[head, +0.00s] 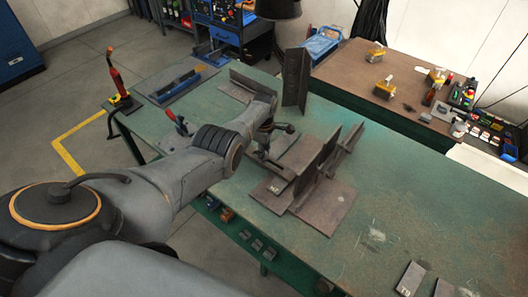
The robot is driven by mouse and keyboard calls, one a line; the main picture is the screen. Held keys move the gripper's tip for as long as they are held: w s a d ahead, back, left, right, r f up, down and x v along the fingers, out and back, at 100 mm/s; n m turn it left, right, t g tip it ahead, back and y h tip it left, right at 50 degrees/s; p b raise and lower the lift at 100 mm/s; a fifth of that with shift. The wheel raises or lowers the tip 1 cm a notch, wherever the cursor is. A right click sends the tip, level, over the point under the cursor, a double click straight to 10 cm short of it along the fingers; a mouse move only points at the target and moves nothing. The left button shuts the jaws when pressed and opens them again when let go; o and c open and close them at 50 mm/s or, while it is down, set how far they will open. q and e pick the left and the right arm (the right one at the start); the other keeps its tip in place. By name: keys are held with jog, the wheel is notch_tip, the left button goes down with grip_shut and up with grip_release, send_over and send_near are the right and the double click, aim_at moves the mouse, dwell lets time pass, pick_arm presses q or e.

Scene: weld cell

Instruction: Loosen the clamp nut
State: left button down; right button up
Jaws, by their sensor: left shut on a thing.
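My left arm reaches in from the left over the green welding table (400,190). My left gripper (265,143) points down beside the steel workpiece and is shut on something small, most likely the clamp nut. The nut itself is hidden by the gripper and too small to make out. A dark clamp bar (277,167) seems to run from below the gripper towards the workpiece. The workpiece (325,205) is flat dark plates with upright fins standing on them. My right gripper is not in view.
A tall angle plate (296,78) stands behind the gripper. A red-handled tool (180,124) is left of the arm, and a red torch (115,72) stands at the table's left edge. Loose plates (412,278) lie at the front right. The table's right part is mostly clear.

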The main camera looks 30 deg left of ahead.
pick_arm(q)
jog(key=shift+n, duration=0.7)
jog(key=c, duration=1)
grip_release()
jog(key=shift+r, duration=0.2)
notch_tip(320, 180, up, 12)
jog(key=shift+f, duration=0.1)
